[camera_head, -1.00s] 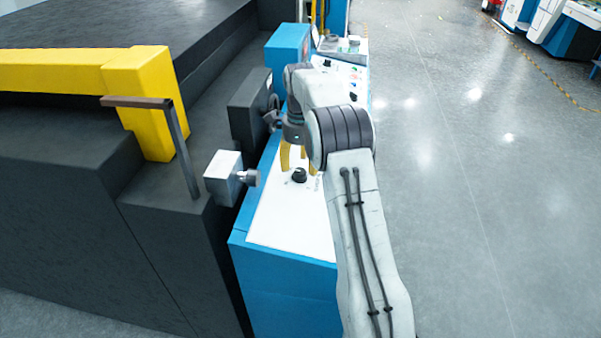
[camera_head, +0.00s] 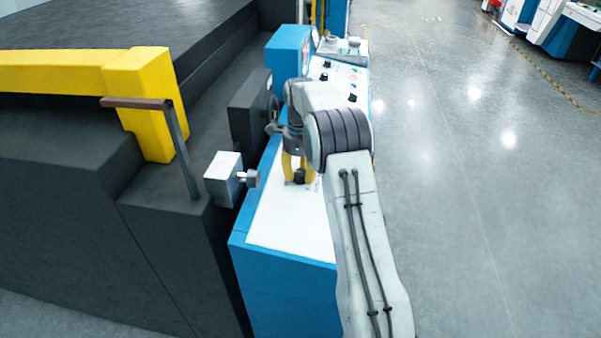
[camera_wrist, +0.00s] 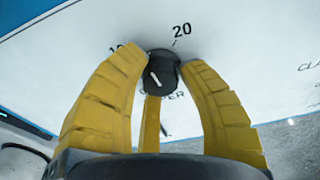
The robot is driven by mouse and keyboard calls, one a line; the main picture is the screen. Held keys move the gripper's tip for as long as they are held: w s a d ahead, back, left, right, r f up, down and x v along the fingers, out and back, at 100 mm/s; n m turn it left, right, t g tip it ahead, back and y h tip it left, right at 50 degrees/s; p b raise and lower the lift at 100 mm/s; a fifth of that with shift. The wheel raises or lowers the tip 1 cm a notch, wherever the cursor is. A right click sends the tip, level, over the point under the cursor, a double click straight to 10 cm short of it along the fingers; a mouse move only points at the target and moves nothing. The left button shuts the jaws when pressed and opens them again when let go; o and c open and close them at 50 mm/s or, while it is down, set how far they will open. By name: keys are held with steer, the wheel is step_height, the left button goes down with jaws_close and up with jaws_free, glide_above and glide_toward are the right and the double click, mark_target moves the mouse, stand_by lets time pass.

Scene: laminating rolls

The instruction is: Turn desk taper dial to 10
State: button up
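The taper dial (camera_wrist: 163,68) is a round black knob on the white desk panel; a short white mark shows on the left of its face. The number 20 (camera_wrist: 181,30) is printed to its upper right. The number 10 (camera_wrist: 116,48) is at its upper left, partly covered by a finger. A label below is partly hidden. My gripper (camera_wrist: 163,62) has its yellow fingers on either side of the dial, very close to it; firm contact is not clear. In the head view the dial (camera_head: 299,176) sits between the fingertips of my gripper (camera_head: 299,178).
The blue desk (camera_head: 285,285) carries more knobs and coloured buttons farther back. To its left are a grey box with a small knob (camera_head: 222,180), a dark box with a handwheel (camera_head: 248,110) and a yellow arm (camera_head: 145,95). Open floor lies to the right.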

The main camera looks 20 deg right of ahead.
jaws_close()
steer(key=shift+r+p, duration=0.1)
steer(key=shift+p, duration=0.3)
steer(key=shift+n, duration=0.5)
steer(key=shift+n+p, duration=0.65)
steer(key=shift+n, duration=0.05)
steer(key=n, duration=0.2)
steer(key=shift+s+f+n+t, duration=0.1)
steer(key=shift+f+n+t, duration=0.1)
steer(key=shift+n+t, duration=0.2)
steer(key=shift+n+b, duration=0.45)
steer(key=shift+n, duration=0.55)
